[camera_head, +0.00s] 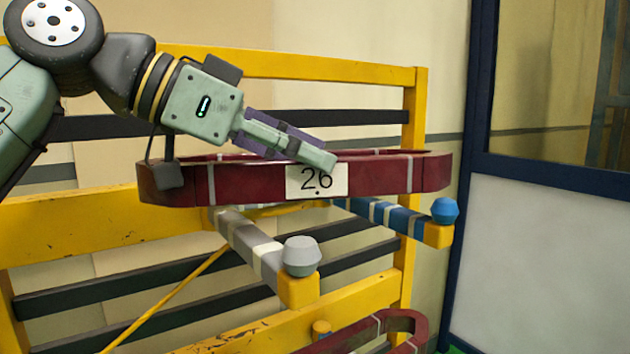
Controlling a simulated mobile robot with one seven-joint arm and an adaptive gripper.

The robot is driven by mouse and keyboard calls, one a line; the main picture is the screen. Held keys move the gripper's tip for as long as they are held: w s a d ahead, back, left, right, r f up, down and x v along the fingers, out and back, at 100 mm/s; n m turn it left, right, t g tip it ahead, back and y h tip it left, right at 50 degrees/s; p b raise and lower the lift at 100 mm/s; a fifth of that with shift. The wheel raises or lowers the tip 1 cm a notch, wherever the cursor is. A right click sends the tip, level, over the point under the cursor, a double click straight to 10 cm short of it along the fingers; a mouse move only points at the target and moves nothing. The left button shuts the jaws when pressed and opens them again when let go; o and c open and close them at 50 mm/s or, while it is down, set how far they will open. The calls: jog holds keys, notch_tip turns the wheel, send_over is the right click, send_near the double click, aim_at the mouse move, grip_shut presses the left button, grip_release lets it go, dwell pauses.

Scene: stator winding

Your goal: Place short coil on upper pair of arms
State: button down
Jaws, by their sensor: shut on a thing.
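A dark red coil (250,180) with pale bands and a white label reading 26 (317,181) spans the middle of the head view, roughly level. My gripper (316,156) reaches down from the upper left and is shut on the coil's near side, just above the label. A pair of arms juts out below the coil: a grey banded arm (258,250) with a grey knob and a blue banded arm (392,217) with a blue knob. The coil is over their inner parts, behind the knobs. I cannot tell whether it touches them.
The yellow rack (420,85) with dark slats stands behind. A dark blue door frame (470,130) is at right. A yellow bar slants at lower left.

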jog(key=w+f, duration=0.1)
jog(key=w+d+f, duration=0.1)
jog(key=w+f, duration=0.1)
jog(key=shift+d, duration=0.2)
jog(key=shift+f, duration=0.35)
jog(key=c, duration=1.2)
grip_release()
jog(key=shift+a, duration=0.1)
